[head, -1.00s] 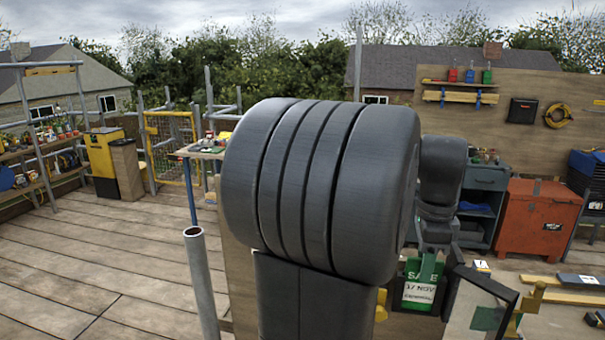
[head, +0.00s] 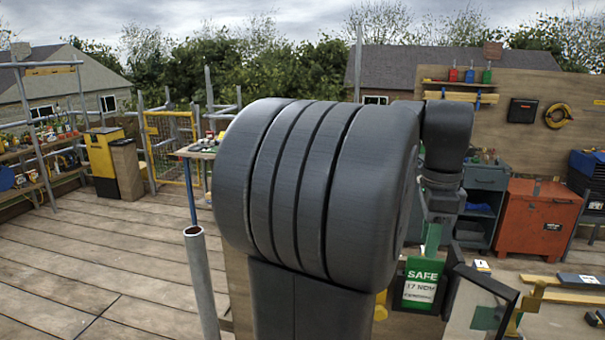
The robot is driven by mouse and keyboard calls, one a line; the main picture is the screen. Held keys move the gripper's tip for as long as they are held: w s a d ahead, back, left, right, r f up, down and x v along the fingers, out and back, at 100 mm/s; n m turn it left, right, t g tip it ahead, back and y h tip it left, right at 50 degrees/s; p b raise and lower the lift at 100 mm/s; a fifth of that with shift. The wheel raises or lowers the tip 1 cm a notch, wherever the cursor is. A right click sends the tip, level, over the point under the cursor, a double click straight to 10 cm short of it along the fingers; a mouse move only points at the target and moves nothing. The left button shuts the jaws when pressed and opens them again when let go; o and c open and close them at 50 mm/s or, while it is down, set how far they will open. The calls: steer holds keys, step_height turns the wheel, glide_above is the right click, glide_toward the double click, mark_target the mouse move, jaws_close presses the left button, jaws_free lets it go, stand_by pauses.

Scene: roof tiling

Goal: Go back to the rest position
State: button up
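My own dark grey arm fills the middle of the head view, with a large ribbed joint close to the camera. Farther out, behind its right side, a smaller link leads down to the small dark end of the arm, where my gripper (head: 440,216) seems to be.
A grey upright pole (head: 200,285) stands left of my arm. A red cabinet (head: 537,220) and a grey-blue cabinet (head: 486,180) stand at the right. Timber strips (head: 560,297) lie at the lower right. The plank floor (head: 70,250) at the left is open.

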step_height(320, 180, up, 8)
step_height(320, 180, down, 13)
steer(key=shift+r, duration=0.2)
steer(key=shift+p, duration=0.5)
step_height(320, 180, up, 9)
steer(key=p, duration=0.4)
steer(key=shift+p, duration=0.4)
steer(key=r, duration=0.2)
steer(key=shift+s+r, duration=0.25)
steer(key=shift+r, duration=0.1)
steer(key=shift+a+b, duration=0.1)
steer(key=shift+b, duration=0.2)
